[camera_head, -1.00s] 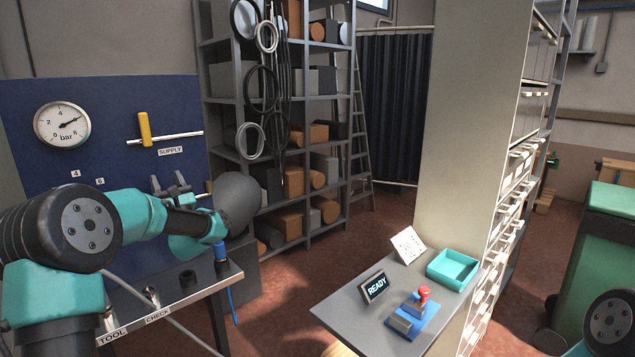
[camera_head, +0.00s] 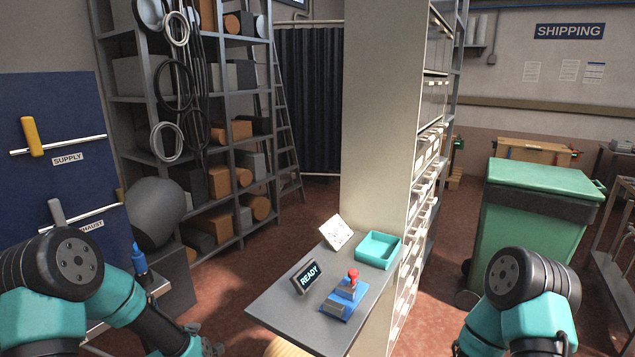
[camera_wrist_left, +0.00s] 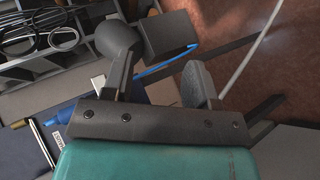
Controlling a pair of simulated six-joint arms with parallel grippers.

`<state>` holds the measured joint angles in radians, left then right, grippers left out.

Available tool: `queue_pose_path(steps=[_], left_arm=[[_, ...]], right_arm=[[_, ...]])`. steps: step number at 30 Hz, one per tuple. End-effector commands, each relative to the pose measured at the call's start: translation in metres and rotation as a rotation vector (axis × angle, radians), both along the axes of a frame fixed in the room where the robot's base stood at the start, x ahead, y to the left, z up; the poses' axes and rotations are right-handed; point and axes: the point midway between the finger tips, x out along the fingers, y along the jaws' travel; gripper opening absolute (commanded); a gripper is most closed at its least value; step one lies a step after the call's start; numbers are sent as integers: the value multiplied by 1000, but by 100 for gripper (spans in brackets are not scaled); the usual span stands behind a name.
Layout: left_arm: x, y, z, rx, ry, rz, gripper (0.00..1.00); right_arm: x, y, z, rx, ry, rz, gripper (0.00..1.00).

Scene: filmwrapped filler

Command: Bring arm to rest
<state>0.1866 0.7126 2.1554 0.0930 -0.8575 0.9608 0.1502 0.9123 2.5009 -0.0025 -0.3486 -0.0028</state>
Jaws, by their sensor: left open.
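My left arm (camera_head: 75,285) comes in at the lower left of the head view, teal and black, and slopes down to the bottom edge. Its gripper is mostly cut off there. In the left wrist view my left gripper (camera_wrist_left: 184,62) is open, with its two dark fingers apart and nothing seen between them. A blue cable and a pale hose show beyond the fingers. My right arm (camera_head: 525,290) shows at the lower right of the head view, bent downward. Its gripper is below the frame.
A grey side table (camera_head: 262,312) holds a READY display (camera_head: 307,277), a red-handled stamp on a blue base (camera_head: 342,300) and a teal tray (camera_head: 378,250). A blue panel (camera_head: 70,135) stands at left, a green bin (camera_head: 535,215) at right.

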Motion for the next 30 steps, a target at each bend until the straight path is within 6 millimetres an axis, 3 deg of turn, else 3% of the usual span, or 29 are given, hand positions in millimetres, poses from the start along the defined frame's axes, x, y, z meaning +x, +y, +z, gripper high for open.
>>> queue_pose_path(steps=[1, 3, 9, 15, 18, 22, 30], left_arm=[[-17, -16, -23, 43, 84, -79, 53], [-42, -35, -50, 109, 190, -200, 53], [-128, -87, -114, 265, 455, -601, 53], [-222, -125, -149, 355, 629, -1035, 53], [-253, -134, -155, 371, 665, -1184, 53], [-270, -139, -157, 379, 680, -1267, 53], [-270, -139, -157, 381, 679, -1270, 53]], right_arm=[[0, 0, 0, 0, 0, 0, 0], [0, 0, 0, 0, 0, 0, 0], [0, 0, 0, 0, 0, 0, 0], [0, 0, 0, 0, 0, 0, 0], [0, 0, 0, 0, 0, 0, 0], [0, 0, 0, 0, 0, 0, 0], [0, 0, 0, 0, 0, 0, 0]])
